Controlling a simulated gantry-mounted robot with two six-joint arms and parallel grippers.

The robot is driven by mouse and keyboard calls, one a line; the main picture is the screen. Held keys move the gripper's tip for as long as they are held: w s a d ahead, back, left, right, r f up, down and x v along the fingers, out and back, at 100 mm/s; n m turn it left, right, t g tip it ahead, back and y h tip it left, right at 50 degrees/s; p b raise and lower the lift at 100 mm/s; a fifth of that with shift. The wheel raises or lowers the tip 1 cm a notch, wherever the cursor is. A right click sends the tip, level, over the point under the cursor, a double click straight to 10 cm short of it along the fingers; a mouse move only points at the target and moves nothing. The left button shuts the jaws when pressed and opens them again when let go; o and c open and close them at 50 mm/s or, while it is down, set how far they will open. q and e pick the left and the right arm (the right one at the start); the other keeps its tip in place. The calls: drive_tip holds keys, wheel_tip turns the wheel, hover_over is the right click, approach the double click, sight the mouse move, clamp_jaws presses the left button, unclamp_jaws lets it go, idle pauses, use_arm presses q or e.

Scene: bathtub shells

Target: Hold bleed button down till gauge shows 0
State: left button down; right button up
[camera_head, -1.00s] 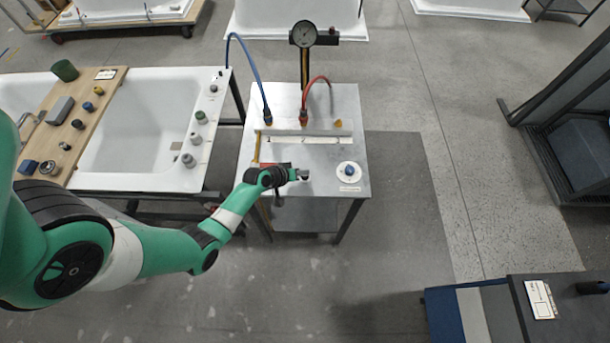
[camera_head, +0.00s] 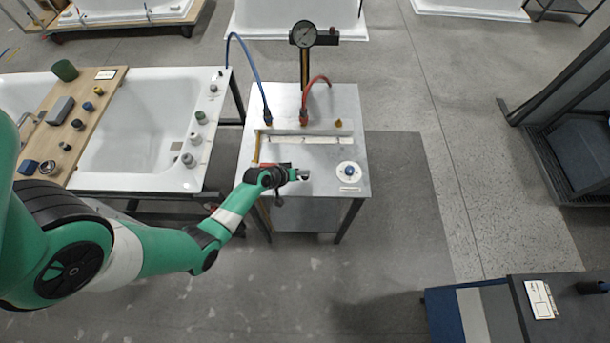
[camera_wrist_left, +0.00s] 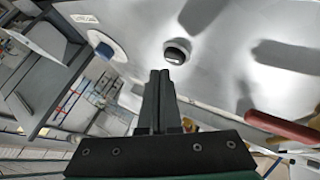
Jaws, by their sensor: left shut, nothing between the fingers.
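A blue button (camera_head: 349,170) sits in a white round plate on the right front of the metal bench top, with a small label in front of it. The white plate (camera_wrist_left: 100,44) also shows at the upper left of the left wrist view. The round gauge (camera_head: 303,34) stands on a post at the bench's back; its reading is too small to tell. My left gripper (camera_head: 304,174) is shut and empty over the bench's front, left of the button and apart from it. Its closed fingers (camera_wrist_left: 160,76) point at the bench top in the wrist view. My right gripper is not in view.
The bench (camera_head: 318,102) carries a blue hose (camera_head: 246,62), a red hose (camera_head: 312,88) and a slotted strip. A dark round fitting (camera_wrist_left: 177,50) and a red handle (camera_wrist_left: 282,127) lie near my fingers. A white bathtub (camera_head: 135,135) stands left.

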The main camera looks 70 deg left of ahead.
sight(303, 178)
use_arm(q)
drive_tip(key=shift+f+b, duration=0.35)
drive_tip(key=shift+f, duration=0.05)
drive_tip(key=shift+f+b, duration=0.4)
drive_tip(key=shift+f, duration=0.05)
idle(0.5)
idle(1.9)
drive_tip(key=shift+r+p, duration=0.85)
wheel_tip(303, 178, up, 5)
drive_tip(key=p, duration=0.5)
drive_tip(key=shift+r, duration=0.1)
